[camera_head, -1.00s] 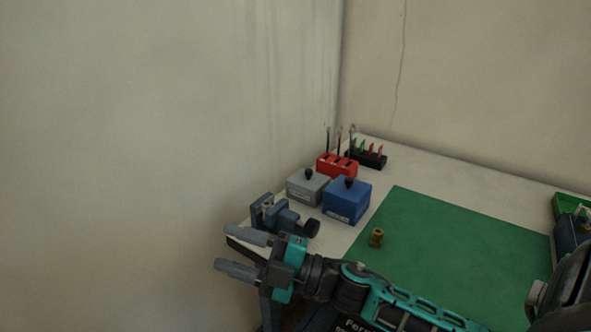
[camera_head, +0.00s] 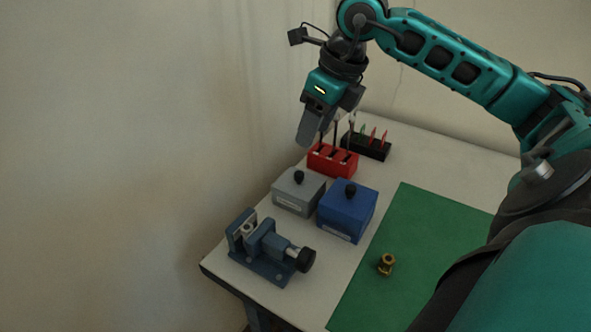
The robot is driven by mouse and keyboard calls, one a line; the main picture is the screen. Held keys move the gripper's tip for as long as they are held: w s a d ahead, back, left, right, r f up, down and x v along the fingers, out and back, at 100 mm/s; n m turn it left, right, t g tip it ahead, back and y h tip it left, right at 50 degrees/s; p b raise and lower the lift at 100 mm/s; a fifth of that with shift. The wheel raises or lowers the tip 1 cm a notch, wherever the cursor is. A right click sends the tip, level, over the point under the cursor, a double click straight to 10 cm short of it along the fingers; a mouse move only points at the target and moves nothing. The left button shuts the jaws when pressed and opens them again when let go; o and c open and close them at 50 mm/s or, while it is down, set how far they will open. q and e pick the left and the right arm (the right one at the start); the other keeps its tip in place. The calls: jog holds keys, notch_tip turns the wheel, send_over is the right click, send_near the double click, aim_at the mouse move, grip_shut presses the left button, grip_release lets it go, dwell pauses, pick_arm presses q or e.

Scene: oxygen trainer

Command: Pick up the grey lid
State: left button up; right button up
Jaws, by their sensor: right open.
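The grey lid (camera_head: 299,184) with a black knob sits on top of the grey box (camera_head: 297,205), at the left of the table beside a blue box (camera_head: 346,215). My right gripper (camera_head: 309,142) points down, above and behind the grey lid, in front of the red rack in this view. It is open, apart from the lid, and one finger is largely hidden behind the other. My left gripper is not in view.
A blue vise (camera_head: 268,251) stands at the table's front left corner. A red rack (camera_head: 333,161) and a black rack (camera_head: 370,147) stand behind the boxes. A brass fitting (camera_head: 386,264) stands on the green mat (camera_head: 421,228). Walls close off the left and back.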

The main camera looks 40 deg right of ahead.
send_over(300, 173)
jog(key=s, duration=0.2)
jog(key=f, duration=0.6)
jog(key=shift+a+f, duration=0.2)
jog(key=shift+f, duration=0.1)
jog(key=x, duration=0.3)
jog(key=d+x, duration=0.1)
jog(key=x, duration=0.1)
jog(key=shift+w+a+f, duration=0.1)
jog(key=shift+f, duration=0.25)
grip_shut()
